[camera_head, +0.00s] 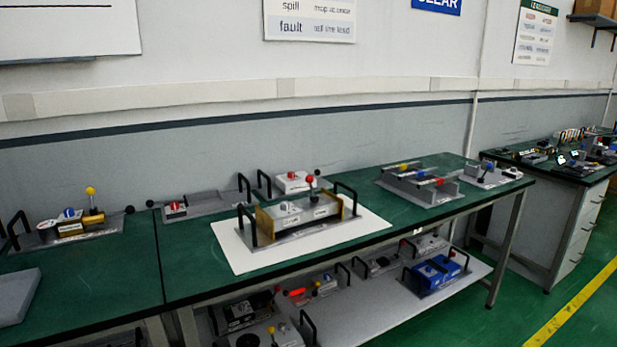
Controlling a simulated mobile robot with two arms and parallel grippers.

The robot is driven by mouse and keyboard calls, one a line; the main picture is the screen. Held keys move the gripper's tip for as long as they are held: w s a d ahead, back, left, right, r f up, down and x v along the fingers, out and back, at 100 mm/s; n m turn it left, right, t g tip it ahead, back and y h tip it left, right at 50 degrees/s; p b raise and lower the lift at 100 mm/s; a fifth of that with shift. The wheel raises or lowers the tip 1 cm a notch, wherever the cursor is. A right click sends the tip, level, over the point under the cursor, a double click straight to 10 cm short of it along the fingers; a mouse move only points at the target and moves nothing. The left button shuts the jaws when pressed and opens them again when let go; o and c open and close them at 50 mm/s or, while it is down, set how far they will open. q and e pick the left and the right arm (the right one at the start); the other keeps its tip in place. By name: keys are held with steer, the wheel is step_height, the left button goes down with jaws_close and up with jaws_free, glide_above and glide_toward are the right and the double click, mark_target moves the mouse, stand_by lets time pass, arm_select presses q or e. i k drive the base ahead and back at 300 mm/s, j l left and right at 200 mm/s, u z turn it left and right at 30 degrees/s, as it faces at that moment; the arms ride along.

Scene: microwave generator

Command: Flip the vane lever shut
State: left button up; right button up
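A bench device (300,214) with grey and brass-coloured blocks on a grey baseplate sits on a white mat (238,254) on the green bench. Black handles stand at its two ends. Neither of my grippers is in view.
A yellow-knobbed device (70,227) stands at left, near a grey slab (17,296). Smaller units (292,182) stand behind the mat. A rail device (420,184) sits at right. A lower shelf (375,311) holds more units.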

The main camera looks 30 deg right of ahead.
mark_target(310, 179)
steer(key=i+z, duration=0.3)
steer(key=i, duration=0.15)
steer(key=i+j+z, duration=0.25)
steer(key=i, duration=0.2)
steer(key=i+j+z, duration=0.15)
steer(key=i+z, duration=0.15)
steer(key=i, duration=0.15)
steer(key=i+j+z, duration=0.25)
steer(key=i+j, duration=0.05)
steer(key=i, duration=0.1)
